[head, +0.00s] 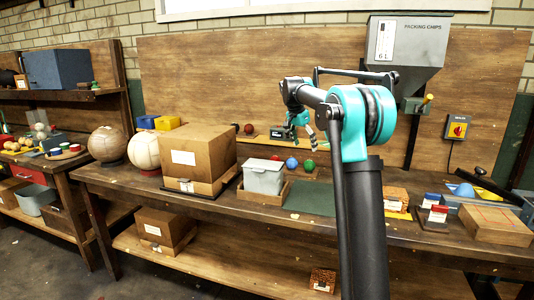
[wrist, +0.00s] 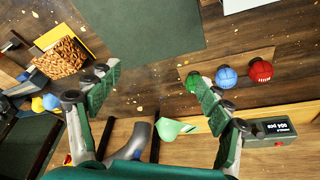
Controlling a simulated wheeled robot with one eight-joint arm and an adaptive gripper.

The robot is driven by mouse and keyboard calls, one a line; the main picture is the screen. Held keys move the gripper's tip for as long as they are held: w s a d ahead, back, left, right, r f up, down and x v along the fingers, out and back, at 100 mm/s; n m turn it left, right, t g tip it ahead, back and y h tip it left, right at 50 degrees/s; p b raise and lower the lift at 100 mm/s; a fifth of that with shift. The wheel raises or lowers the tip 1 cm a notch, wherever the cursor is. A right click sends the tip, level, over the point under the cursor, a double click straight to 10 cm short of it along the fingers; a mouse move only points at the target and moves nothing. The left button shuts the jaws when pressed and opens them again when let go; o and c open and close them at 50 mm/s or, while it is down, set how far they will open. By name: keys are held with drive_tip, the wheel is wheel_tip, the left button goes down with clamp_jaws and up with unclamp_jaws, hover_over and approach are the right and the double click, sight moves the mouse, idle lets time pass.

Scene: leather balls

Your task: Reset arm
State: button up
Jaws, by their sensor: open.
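My gripper (head: 300,130) is at the end of my raised, folded arm, above the workbench (head: 225,208) in the head view. In the wrist view the two dark green finger pads of my gripper (wrist: 160,90) are wide apart. No held object shows between them.
A green mat (head: 312,199) lies mid-bench. The grey packing chips hopper (head: 408,55) hangs behind my arm. Small boxes crowd the right end.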

drive_tip(key=s+d+f+n+y, duration=0.1)
drive_tip(key=s+f+n, duration=0.2)
drive_tip(key=s+f, duration=0.6)
drive_tip(key=s+d+f+n+t+y, duration=0.1)
drive_tip(key=s+f+n, duration=0.2)
drive_tip(key=s+f, duration=0.6)
drive_tip(key=s+d+f+n+t+y, duration=0.1)
drive_tip(key=s+f+n, duration=0.3)
drive_tip(key=s, duration=2.2)
wheel_tip(320, 180, down, 5)
drive_tip(key=shift+d+f, duration=0.15)
drive_tip(key=shift+d, duration=0.1)
